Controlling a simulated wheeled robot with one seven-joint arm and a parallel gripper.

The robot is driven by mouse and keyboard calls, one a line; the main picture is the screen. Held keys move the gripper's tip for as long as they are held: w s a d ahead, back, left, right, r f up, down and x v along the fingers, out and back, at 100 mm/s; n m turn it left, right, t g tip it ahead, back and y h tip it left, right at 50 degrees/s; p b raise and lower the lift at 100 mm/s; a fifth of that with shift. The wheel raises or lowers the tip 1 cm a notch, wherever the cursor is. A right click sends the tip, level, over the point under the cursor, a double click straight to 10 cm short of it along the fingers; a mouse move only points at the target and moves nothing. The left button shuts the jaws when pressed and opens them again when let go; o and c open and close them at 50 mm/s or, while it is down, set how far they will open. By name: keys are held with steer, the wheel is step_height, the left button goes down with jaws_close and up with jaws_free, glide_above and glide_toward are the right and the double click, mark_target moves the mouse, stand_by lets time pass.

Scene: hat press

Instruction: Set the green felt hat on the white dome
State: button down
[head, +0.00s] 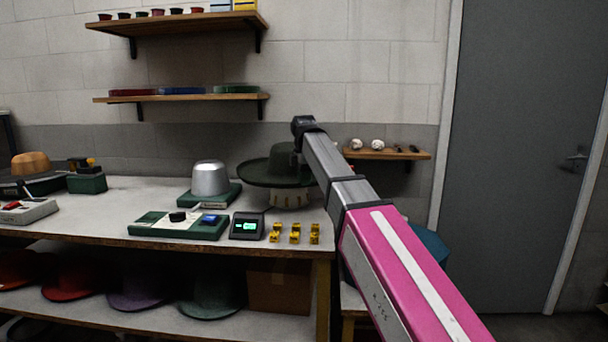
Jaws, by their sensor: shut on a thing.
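The dark green felt hat (268,173) is upright and roughly level above the right part of the workbench, crown up and brim spread wide. My gripper (298,153) is shut on the hat at the right side of its crown; the fingertips are dark and partly hidden by my arm. Directly below the brim stands a cream-white form (290,199). Only its lower part shows, so I take it for the white dome, its top hidden by the hat. I cannot tell whether the hat touches it.
A silver dome (209,177) on a green base stands left of the hat. In front are a control box (178,226), a small display (247,226) and several yellow blocks (294,234). A small wall shelf (387,154) is to the right. Hats lie on the lower shelf.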

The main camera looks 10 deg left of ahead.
steer(key=shift+f, duration=6.1)
steer(key=c, duration=1.1)
jaws_free()
